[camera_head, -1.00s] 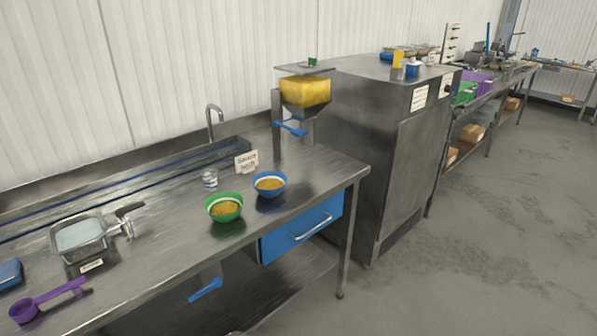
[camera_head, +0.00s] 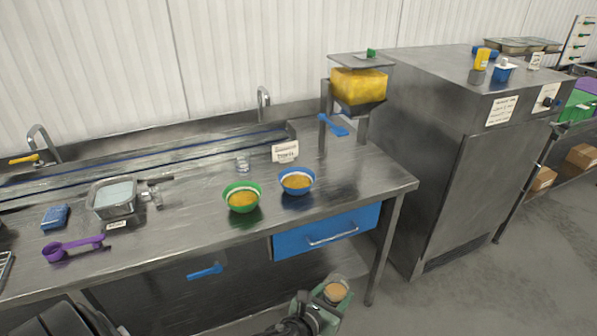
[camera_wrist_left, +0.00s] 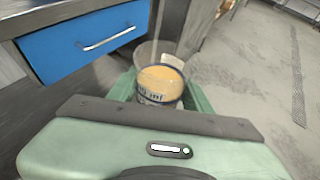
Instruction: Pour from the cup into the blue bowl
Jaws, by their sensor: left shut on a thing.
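My left gripper (camera_head: 326,302) is low in front of the bench, below the blue drawer, shut on a clear cup (camera_head: 336,290) of orange-yellow grains. In the left wrist view the cup (camera_wrist_left: 158,88) stands between the green fingers (camera_wrist_left: 160,92), with dark markings on its side. The blue bowl (camera_head: 297,190) sits on the bench top near its right end and holds yellow-orange grains. The gripper and cup are below the bench top, apart from the bowl. My right gripper is not in view.
A green bowl (camera_head: 241,211) with similar grains stands left of the blue bowl. A clear glass (camera_head: 242,163) and a sign (camera_head: 285,152) stand behind. A dispenser (camera_head: 358,86) is at the back right. The blue drawer (camera_head: 325,232) is under the bench top. Open floor lies right.

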